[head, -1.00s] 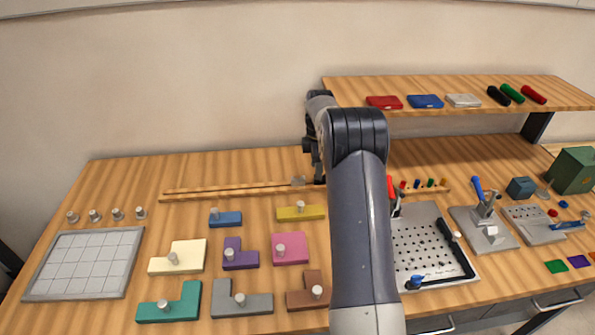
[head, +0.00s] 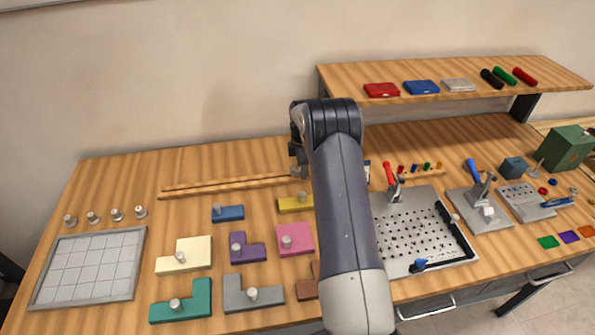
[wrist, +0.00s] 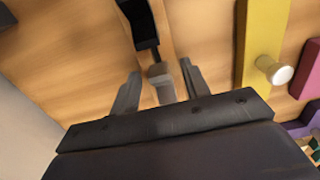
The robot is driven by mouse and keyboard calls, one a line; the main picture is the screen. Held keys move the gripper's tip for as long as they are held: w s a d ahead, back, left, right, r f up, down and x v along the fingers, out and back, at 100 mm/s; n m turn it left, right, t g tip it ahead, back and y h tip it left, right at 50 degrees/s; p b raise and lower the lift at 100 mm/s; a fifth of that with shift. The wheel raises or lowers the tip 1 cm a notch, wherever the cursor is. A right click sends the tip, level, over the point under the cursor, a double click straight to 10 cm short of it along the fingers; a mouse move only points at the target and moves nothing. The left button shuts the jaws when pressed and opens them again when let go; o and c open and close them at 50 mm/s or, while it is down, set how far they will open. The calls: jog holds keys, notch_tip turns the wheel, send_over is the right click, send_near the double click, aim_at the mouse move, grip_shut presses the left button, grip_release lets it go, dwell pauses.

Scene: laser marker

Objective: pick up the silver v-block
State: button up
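A small grey block (wrist: 163,85) lies between the two fingers of my gripper (wrist: 160,85) in the wrist view. It looks like the silver v-block, but its groove cannot be made out. Gaps show between it and both fingers, so my gripper is open around it and not clamped. In the head view the block (head: 297,172) shows only as a small grey patch at the right part of the wooden strips, beside my arm. My arm hides most of my gripper there.
Wooden strips (head: 230,187) run along the back of the table. A yellow knobbed piece (wrist: 262,40) lies to the right in the wrist view. A black bracket-like part (wrist: 141,22) is close ahead of the fingers. A raised shelf (head: 440,95) stands at the back right.

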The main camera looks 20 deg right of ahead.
grip_shut()
jog(key=shift+r, duration=0.1)
dwell(0.3)
jog(key=shift+r+b, duration=0.35)
jog(key=shift+r, duration=0.1)
notch_tip(320, 180, up, 2)
jog(key=shift+r+b, duration=0.25)
jog(key=shift+b, duration=0.4)
jog(key=s+d+b, duration=0.1)
jog(key=s+d, duration=0.2)
jog(key=s, duration=0.2)
jog(key=s+d+b, duration=0.2)
jog(key=s+d, duration=0.1)
jog(key=s, duration=0.2)
jog(key=s+d+b, duration=0.1)
jog(key=s+d, duration=0.2)
jog(key=s, duration=0.2)
jog(key=shift+s+d+b, duration=0.1)
jog(key=shift+s+b, duration=0.2)
jog(key=shift+b, duration=0.1)
